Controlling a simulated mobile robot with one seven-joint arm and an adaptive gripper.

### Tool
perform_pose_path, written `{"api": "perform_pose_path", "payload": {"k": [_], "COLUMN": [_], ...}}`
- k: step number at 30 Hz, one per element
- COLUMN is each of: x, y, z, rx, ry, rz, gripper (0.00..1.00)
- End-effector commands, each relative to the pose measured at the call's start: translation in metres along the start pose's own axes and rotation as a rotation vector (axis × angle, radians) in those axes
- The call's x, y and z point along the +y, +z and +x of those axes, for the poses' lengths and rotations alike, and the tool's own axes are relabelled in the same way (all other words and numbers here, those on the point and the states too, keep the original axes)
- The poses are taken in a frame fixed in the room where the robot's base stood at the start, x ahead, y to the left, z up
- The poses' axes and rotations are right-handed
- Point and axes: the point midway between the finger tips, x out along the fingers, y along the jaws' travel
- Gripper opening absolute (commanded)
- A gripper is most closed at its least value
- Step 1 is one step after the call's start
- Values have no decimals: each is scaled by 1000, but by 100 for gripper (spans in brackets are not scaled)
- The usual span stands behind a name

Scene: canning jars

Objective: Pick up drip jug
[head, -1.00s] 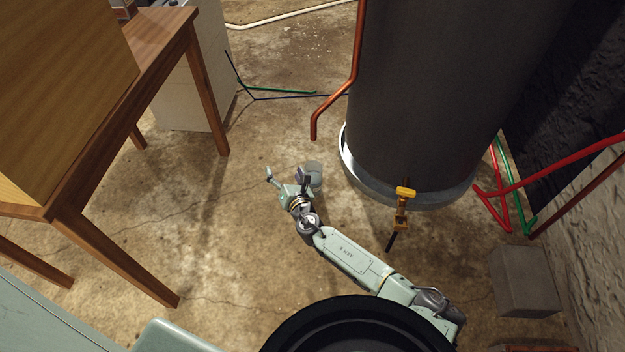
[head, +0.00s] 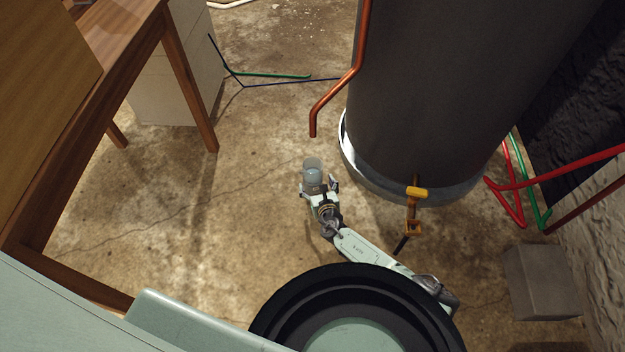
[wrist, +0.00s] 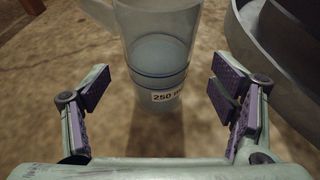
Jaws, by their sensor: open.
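The drip jug (head: 313,167) is a small clear jug standing upright on the floor, left of the big dark tank, below the end of the copper pipe. In the wrist view the jug (wrist: 158,60) has a handle at its upper left, a "250 ml" label, and what looks like liquid inside. My gripper (head: 319,184) is open and empty, right at the near side of the jug. In the wrist view my gripper's fingers (wrist: 156,92) spread to the left and right, with the jug centred just beyond them; I cannot tell whether the jug is between the pads.
The dark tank (head: 430,90) stands close on the right, with a yellow-handled valve (head: 416,193) low on its front. The copper pipe (head: 314,125) ends above the floor behind the jug. A wooden table (head: 190,90) stands left. A grey block (head: 541,280) lies right. Floor left of the jug is clear.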

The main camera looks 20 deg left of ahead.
Motion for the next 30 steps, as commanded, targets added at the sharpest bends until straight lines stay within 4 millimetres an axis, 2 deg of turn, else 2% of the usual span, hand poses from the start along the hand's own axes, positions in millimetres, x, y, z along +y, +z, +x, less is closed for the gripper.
{"api": "perform_pose_path", "payload": {"k": [4,9,14,23,30], "x": [2,4,3,2,2], "y": [-2,-4,-3,-1,-1], "z": [12,38,52,54,54], "rx": [0,0,1,1,1], "ry": [2,1,1,-1,-1], "rz": [0,0,0,2,2], "gripper": [79,79,79,78,62]}}
